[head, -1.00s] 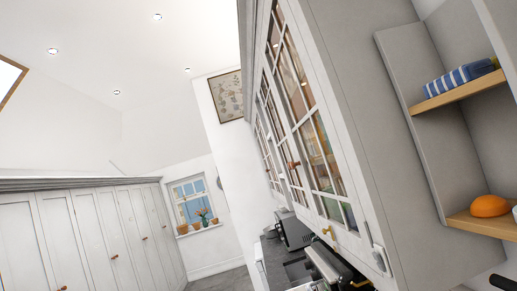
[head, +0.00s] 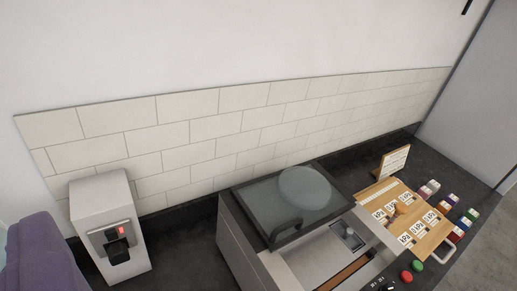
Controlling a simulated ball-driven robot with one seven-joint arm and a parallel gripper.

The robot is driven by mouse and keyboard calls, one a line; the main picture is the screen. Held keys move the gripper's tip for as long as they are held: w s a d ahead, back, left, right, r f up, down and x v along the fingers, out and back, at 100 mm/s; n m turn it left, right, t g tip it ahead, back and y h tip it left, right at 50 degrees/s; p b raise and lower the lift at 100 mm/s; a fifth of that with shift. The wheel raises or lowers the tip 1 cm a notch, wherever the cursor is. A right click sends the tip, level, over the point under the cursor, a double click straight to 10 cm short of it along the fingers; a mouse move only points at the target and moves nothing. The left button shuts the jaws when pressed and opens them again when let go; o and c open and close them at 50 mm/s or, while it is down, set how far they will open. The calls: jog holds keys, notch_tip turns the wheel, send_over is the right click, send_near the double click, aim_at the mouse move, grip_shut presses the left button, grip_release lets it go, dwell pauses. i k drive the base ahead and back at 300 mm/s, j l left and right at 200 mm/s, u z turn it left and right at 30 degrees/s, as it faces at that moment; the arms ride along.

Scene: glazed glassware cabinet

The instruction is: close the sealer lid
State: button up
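The sealer (head: 240,245) is a metal-sided machine on the dark counter, at lower centre in the head view. Its dark lid (head: 262,207) has a round pale window (head: 304,188) and a black bar handle (head: 286,232) on its near edge. The lid lies toward the back and appears raised, with the pale metal chamber (head: 335,255) uncovered in front of it. The lid's exact angle is hard to tell. The sealer's front is cut off by the bottom edge. My gripper is not in view.
A grey dispenser (head: 108,225) with a red light stands left of the sealer. To the right are a wooden board (head: 378,205) with white labels, a small sign (head: 391,162), several coloured blocks and red and green buttons (head: 411,270). A tiled wall (head: 230,125) runs behind.

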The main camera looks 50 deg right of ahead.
aim_at(298, 221)
jog(key=z, duration=1.3)
